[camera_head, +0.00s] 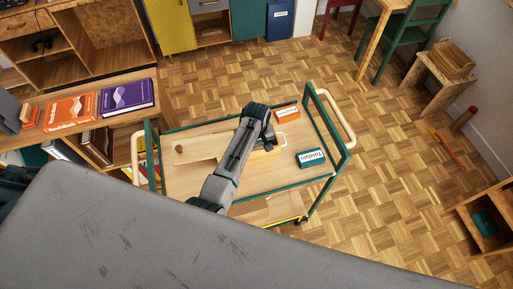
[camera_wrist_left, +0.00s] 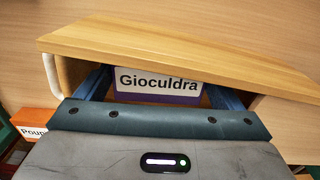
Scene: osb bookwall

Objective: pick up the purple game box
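In the left wrist view a box labelled "Gioculdra" (camera_wrist_left: 160,84), white above purple, sits between the two dark blue fingers of my left gripper (camera_wrist_left: 160,88). The fingers lie close along its sides; I cannot tell whether they press on it. A wooden edge (camera_wrist_left: 180,55) hides the fingertips and part of the box. In the head view my left gripper (camera_head: 265,138) is low over the wooden cart and hides this box. Another purple box or book (camera_head: 127,96) lies on the shelf top at the left. My right gripper is not in view.
The cart (camera_head: 190,180) has green posts and pale handles. An orange box (camera_head: 287,114) and a teal box (camera_head: 310,157) lie on its right side. An orange box or book (camera_head: 69,111) lies on the shelf. Parquet floor (camera_head: 400,200) is open at the right.

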